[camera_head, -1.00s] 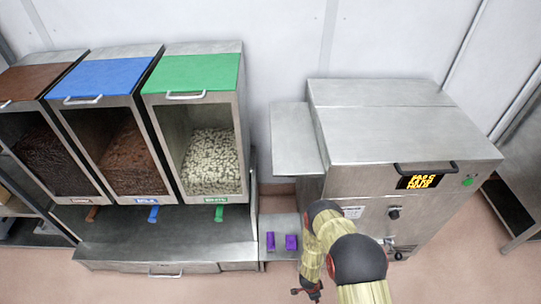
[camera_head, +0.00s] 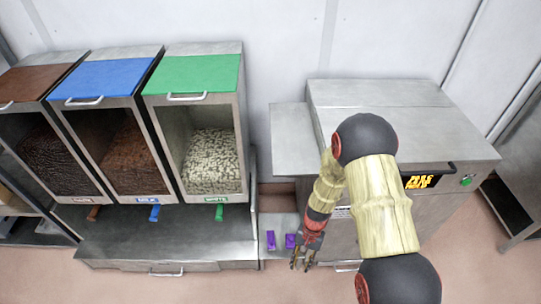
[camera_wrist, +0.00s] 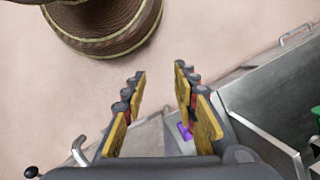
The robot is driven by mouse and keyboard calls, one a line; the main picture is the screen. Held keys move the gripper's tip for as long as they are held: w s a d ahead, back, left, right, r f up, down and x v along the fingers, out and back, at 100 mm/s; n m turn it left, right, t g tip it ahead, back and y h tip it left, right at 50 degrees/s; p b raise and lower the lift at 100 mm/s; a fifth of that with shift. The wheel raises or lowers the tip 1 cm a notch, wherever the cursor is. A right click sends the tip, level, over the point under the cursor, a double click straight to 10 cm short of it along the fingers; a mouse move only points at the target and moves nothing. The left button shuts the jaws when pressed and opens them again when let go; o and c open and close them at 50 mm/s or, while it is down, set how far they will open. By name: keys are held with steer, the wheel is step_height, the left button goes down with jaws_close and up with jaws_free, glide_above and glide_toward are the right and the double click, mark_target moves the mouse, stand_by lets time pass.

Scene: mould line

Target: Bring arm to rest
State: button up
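My gripper (camera_head: 304,262) points down at the front of the machine, just right of the small purple pieces. In the wrist view my gripper (camera_wrist: 160,95) has its yellow-padded fingers spread wide, with nothing between them. My arm is folded up in front of the machine and hides part of its front.
Two purple pieces (camera_head: 271,240) lie on a small metal shelf (camera_head: 279,222). Three dispensers with brown, blue and green lids (camera_head: 195,75) stand on the left above a steel counter (camera_head: 165,240). Pinkish floor is open in front.

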steer(key=s+d+r+n+t+p, duration=0.1)
steer(key=s+d+r+t, duration=0.1)
steer(key=r, duration=1.5)
steer(key=s+d+r+n+t+h+p, duration=0.1)
steer(key=s+r, duration=0.5)
steer(key=r, duration=1.1)
steer(key=s+d+r+n+t+p, duration=0.2)
steer(key=r+t, duration=0.4)
steer(key=r, duration=1.2)
steer(key=s+d, duration=0.1)
steer(key=d, duration=0.1)
steer(key=shift+s+d+n+h, duration=0.35)
steer(key=shift+s+n+h, duration=0.05)
